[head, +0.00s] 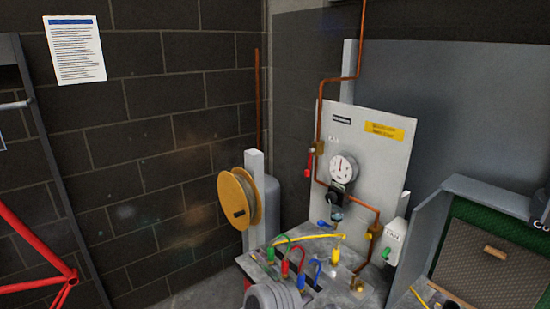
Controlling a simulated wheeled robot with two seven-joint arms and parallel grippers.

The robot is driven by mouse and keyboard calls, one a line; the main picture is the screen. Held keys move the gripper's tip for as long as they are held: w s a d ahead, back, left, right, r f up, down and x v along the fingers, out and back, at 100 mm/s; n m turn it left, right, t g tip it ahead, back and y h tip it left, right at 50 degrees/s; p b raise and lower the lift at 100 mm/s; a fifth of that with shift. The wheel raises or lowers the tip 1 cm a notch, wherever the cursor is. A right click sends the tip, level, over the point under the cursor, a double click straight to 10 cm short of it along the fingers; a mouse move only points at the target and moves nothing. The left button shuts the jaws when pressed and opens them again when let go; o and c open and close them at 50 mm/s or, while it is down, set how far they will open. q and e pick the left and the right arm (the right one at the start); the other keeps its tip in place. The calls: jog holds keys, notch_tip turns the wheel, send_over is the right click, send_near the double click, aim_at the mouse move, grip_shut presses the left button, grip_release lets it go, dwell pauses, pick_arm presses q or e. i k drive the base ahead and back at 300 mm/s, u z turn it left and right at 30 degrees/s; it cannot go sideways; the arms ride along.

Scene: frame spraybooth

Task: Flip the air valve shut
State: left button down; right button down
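A grey-white upright panel (372,150) carries copper pipework and a round white gauge (343,168). A valve with a brass body (319,147) sits on the vertical copper pipe at the panel's left edge. Its red lever (309,163) hangs down beside the pipe, roughly parallel to it. Small dark lettering beside this valve is too small to read, so I cannot confirm that it is the air valve. Neither of my grippers shows in the head view, and nothing touches the red lever.
A yellow-faced reel (239,198) stands left of the panel. A white box with a green button (394,243) is at right. A red frame (35,262) stands far left.

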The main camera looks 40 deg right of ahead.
aim_at(307, 172)
jog(key=i, duration=2.55)
jog(key=z, duration=3.5)
